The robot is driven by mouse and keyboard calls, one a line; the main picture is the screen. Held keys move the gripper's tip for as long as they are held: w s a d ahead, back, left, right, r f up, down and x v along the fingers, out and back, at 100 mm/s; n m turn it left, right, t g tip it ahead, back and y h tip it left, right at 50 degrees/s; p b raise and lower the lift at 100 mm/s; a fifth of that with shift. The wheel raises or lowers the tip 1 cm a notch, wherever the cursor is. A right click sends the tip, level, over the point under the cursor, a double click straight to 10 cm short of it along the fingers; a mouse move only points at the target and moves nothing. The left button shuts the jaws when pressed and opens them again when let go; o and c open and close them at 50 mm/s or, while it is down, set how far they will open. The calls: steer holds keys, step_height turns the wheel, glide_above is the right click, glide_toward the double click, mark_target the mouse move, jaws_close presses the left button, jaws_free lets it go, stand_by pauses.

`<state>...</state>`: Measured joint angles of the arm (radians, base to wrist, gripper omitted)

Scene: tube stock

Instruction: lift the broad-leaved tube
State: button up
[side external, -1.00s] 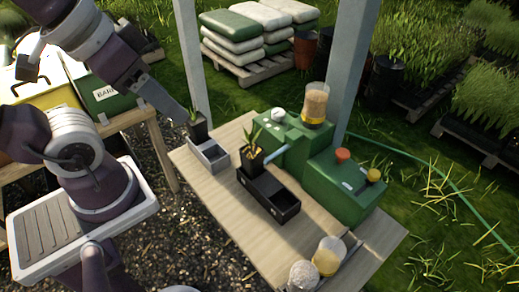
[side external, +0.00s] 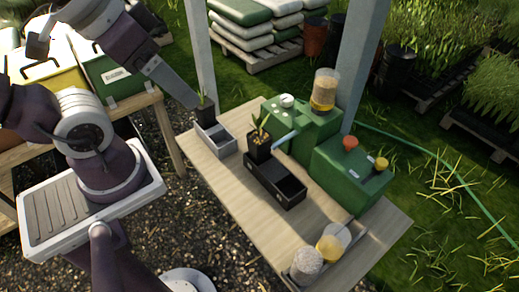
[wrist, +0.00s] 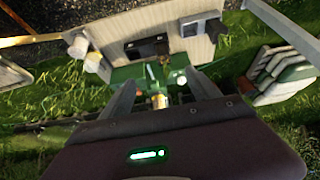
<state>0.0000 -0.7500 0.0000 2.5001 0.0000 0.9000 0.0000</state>
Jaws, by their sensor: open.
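A dark pot with broader, yellow-green leaves (side external: 261,146) stands upright at the far end of a black two-part tray (side external: 284,188). It seems to show small in the wrist view (wrist: 163,57), where its leaves are hard to make out. A second dark pot with narrow green leaves (side external: 205,113) stands in a grey tray (side external: 218,141); it also shows in the wrist view (wrist: 214,29). My gripper (wrist: 164,84) is open and empty, its two fingers wide apart above the bench. In the side view its end lies beside the narrow-leaved pot; the depth between them is unclear.
A green machine (side external: 340,178) with a grain-filled jar (side external: 325,90) stands behind the black tray. Lidded jars (side external: 306,263) stand at the bench's near end. A post (side external: 200,55) rises near the grey tray. The bench (side external: 225,185) is clear in front of the black tray.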

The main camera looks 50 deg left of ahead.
steer(key=w+f+n+g, duration=0.2)
steer(key=w+n, duration=0.3)
steer(key=w, duration=0.1)
steer(key=n+g, duration=0.3)
steer(key=n, duration=0.9)
glide_above(260, 135)
steer(key=f, duration=1.5)
steer(key=shift+d+f, duration=0.3)
steer(key=shift+d, duration=0.1)
steer(key=shift+n+g, duration=0.3)
steer(key=shift+n, duration=0.2)
steer(key=f, duration=0.8)
steer(key=shift+s+a, duration=0.1)
steer(key=shift+a, duration=0.25)
steer(key=shift+r, duration=0.1)
jaws_close()
